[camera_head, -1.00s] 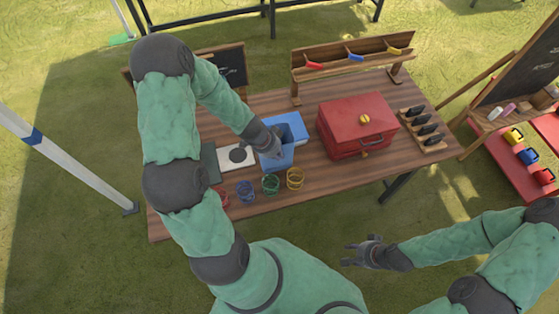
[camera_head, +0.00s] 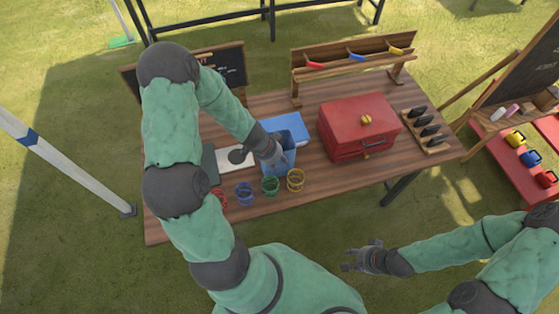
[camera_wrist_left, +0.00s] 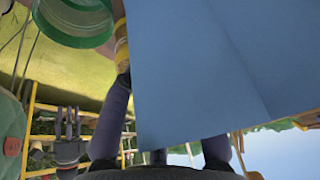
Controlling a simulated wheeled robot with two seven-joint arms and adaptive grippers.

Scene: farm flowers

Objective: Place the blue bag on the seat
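The blue bag (camera_head: 284,160) is an open-topped blue bag at the middle of the wooden table (camera_head: 185,222), behind the coloured rings. My left gripper (camera_head: 272,155) is at its upper left and appears shut on its edge. In the left wrist view the bag (camera_wrist_left: 225,60) fills the middle and right, and dark fingers (camera_wrist_left: 165,145) show around its lower edge, partly hidden by it. I cannot tell whether the bag's base touches the table. My right gripper (camera_head: 352,256) is open and empty, in front of the table. A low red bench (camera_head: 508,168), possibly the seat, is at the right.
A red toolbox (camera_head: 358,120) stands right of the bag. Red, blue, green (camera_head: 270,186) and yellow (camera_head: 295,180) wire rings line the front edge. A blue box (camera_head: 290,125) lies behind the bag. Coloured items (camera_head: 530,157) occupy the bench; a blackboard (camera_head: 525,70) stands behind it.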

